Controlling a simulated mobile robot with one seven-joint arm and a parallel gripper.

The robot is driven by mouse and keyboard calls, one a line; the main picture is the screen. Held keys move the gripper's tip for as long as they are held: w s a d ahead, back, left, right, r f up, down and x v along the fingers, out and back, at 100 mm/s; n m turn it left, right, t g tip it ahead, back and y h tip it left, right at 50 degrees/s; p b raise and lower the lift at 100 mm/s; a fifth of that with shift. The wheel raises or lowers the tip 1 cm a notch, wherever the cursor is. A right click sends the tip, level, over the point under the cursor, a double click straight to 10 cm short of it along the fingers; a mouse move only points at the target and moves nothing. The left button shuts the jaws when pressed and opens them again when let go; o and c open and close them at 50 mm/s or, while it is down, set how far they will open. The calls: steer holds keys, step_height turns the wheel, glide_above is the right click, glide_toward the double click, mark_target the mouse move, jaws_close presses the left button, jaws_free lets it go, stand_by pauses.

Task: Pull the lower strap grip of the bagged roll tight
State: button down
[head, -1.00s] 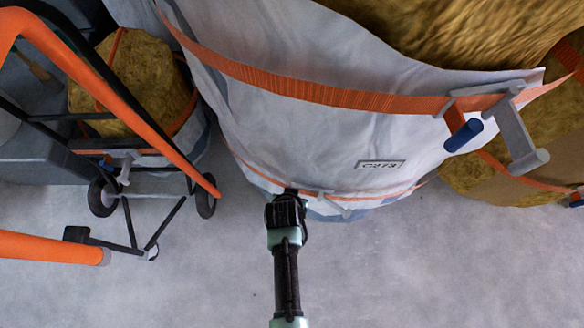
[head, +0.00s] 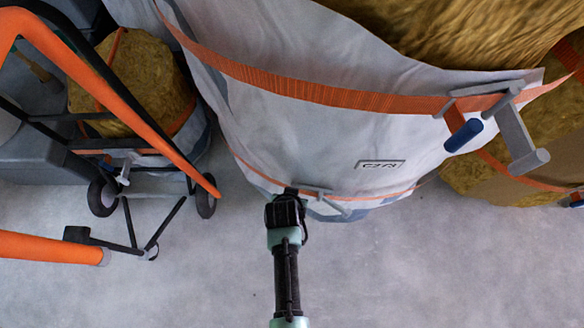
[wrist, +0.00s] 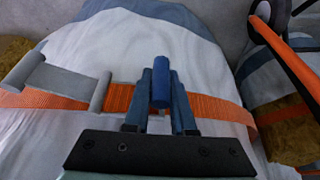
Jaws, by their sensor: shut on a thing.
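The bagged roll (head: 300,135) is a large white bag around yellow-brown wool, with a small label on its side. Its lower orange strap (head: 256,169) runs around the bag near the floor and also crosses the wrist view (wrist: 222,107). A grey buckle (wrist: 60,82) sits on that strap, left of my gripper in the wrist view. The blue strap grip (wrist: 161,82) is between the two fingers of my gripper (wrist: 161,90), which is shut on it. In the head view my gripper (head: 287,195) is at the lower strap and hides the grip.
The upper orange strap (head: 300,92) has a grey buckle (head: 512,125) and its own blue grip (head: 463,136). An orange-and-black trolley (head: 150,140) stands at the left with another roll (head: 130,80) behind it. Clear grey floor (head: 420,270) lies in front.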

steer(key=s+a+p, duration=0.2)
steer(key=s+p, duration=0.3)
steer(key=s, duration=0.6)
steer(key=shift+s+a+f, duration=0.15)
steer(key=shift+s+a, duration=0.05)
steer(key=shift+s, duration=0.1)
steer(key=c, duration=0.9)
jaws_free()
steer(key=shift+o, duration=0.7)
steer(key=shift+w, duration=0.2)
steer(key=p+v, duration=0.5)
steer(key=v, duration=0.8)
